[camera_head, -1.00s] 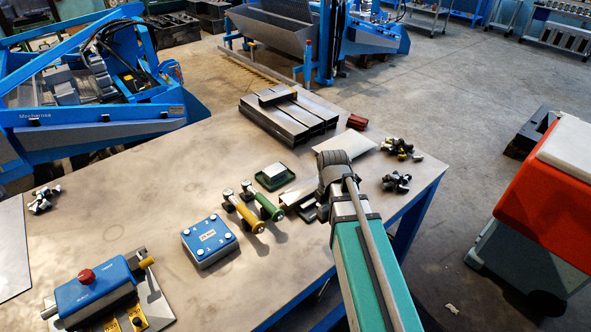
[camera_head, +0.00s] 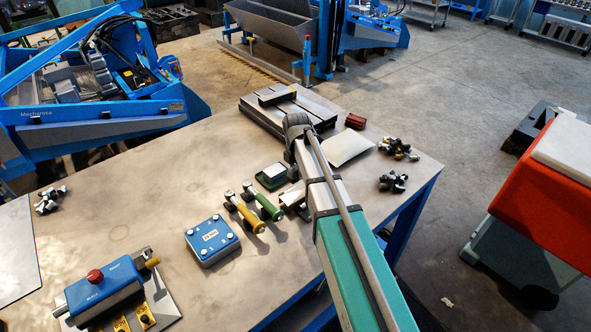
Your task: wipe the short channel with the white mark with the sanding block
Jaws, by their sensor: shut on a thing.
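A thick grey metal piece with straight channels (camera_head: 262,116) lies at the far edge of the bench, with a dark bar (camera_head: 277,98) across its far part. I cannot make out a white mark or tell which channel is short. The dark wrist end of my arm comes in from the lower right and covers the near right part of this piece.
A dark red block (camera_head: 355,121) and a pale flat sheet (camera_head: 350,147) lie right of my wrist. Clusters of knobs (camera_head: 392,182) sit by the right edge. A green tray (camera_head: 272,176), yellow- and green-handled tools (camera_head: 245,212) and a blue box (camera_head: 211,240) stand left of my forearm.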

